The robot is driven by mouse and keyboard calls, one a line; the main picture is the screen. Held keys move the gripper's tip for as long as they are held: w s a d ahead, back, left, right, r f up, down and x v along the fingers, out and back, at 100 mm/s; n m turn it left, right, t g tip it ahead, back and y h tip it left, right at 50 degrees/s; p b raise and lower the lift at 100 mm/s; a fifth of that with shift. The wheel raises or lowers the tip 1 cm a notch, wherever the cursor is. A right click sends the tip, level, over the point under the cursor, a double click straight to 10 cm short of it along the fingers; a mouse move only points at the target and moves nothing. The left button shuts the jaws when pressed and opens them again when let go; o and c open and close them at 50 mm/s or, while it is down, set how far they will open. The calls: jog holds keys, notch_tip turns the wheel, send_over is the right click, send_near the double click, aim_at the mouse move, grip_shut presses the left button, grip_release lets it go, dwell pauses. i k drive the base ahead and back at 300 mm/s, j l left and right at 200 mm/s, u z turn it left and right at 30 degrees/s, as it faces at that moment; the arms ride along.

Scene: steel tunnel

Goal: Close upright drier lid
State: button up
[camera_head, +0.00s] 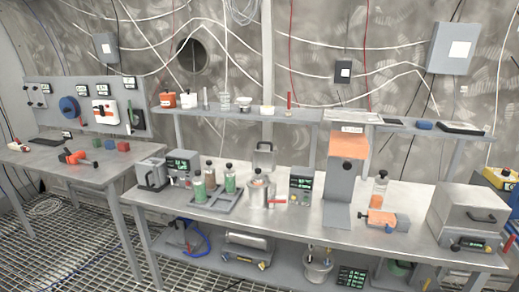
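No part carries a readable drier label. A tall grey upright unit (341,185) stands right of the bench's middle, with an orange panel (349,146) near its top and a dark round knob below that panel. It may be the upright drier. My gripper is not in view.
A shelf (215,112) runs above. A side table (70,166) stands left.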

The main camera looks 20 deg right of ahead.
aim_at(265, 159)
jog(key=i+j+u, duration=0.4)
jog(key=i+j, duration=0.5)
